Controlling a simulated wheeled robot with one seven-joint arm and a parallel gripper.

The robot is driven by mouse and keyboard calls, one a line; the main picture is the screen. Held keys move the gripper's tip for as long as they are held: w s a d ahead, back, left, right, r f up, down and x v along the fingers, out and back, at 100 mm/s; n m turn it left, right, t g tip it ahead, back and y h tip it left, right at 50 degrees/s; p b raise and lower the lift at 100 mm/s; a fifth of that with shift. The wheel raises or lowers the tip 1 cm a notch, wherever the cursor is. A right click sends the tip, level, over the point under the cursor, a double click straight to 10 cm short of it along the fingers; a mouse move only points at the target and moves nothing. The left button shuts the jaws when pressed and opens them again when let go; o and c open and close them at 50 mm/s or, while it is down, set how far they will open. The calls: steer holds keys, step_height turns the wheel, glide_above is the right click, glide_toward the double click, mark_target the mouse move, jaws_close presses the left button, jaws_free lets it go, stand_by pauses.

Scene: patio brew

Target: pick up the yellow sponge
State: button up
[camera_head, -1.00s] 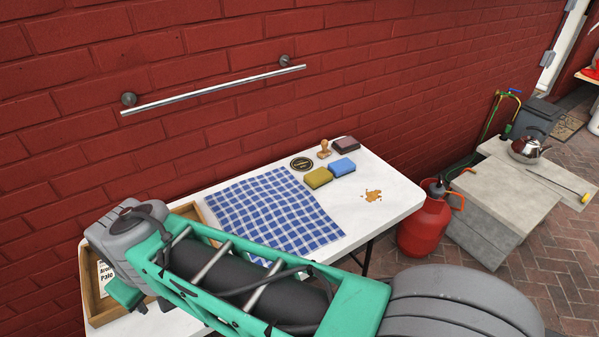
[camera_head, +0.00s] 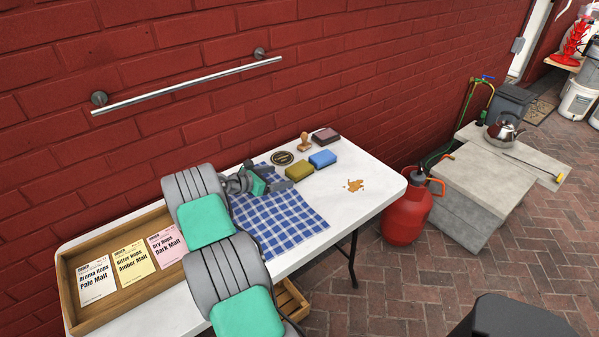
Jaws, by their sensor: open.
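The yellow sponge (camera_head: 299,171) lies flat on the white table, just past the far right edge of the blue checked cloth (camera_head: 285,217). It looks dull olive-yellow. My gripper (camera_head: 284,178) is open over the cloth, immediately left of the sponge, with its fingers pointing towards it. I cannot tell whether a finger touches the sponge. Nothing shows between the fingers. My arm hides the left part of the cloth.
A blue sponge (camera_head: 322,159) lies close to the right of the yellow one. A dark round tin (camera_head: 282,158), a wooden stamp (camera_head: 304,142) and a brown block (camera_head: 325,135) stand behind. A brown spill (camera_head: 354,185) lies right. A wooden tray (camera_head: 88,319) holds cards.

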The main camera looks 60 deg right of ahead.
mark_target(290, 174)
steer(key=p+x, duration=0.1)
steer(key=x, duration=0.6)
steer(key=c, duration=1.4)
steer(key=shift+w+r, duration=0.1)
steer(key=shift+c, duration=0.2)
